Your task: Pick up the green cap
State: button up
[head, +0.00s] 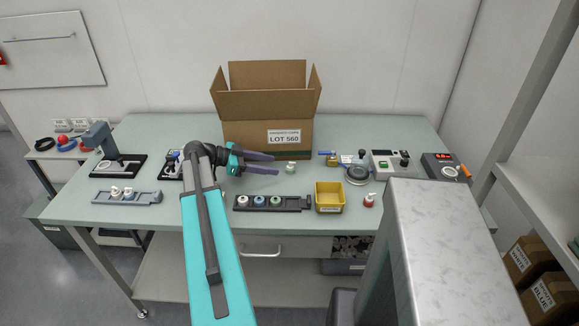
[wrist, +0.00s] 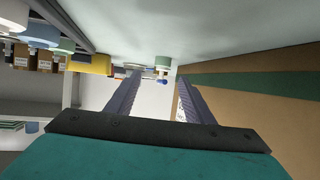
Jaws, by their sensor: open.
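The open carton (head: 268,138) stands close behind the gripper. In front lie a dark rack (head: 298,203) with white, blue and green round pieces, a yellow bin (head: 329,198) and a red piece (head: 369,201). A round device (head: 357,175) stands to the right.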

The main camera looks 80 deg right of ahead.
aim_at(289, 166)
jog(key=shift+x, duration=0.75)
jog(key=shift+s, duration=0.1)
jog(key=shift+d+p+x, duration=0.15)
jog(key=shift+p+x, duration=0.6)
jog(key=shift+x, duration=0.5)
jog(key=shift+d+p+x, duration=0.15)
jog(key=shift+p+x, duration=0.6)
jog(key=shift+x, duration=0.55)
jog(key=shift+r, duration=0.1)
jog(key=c, duration=0.8)
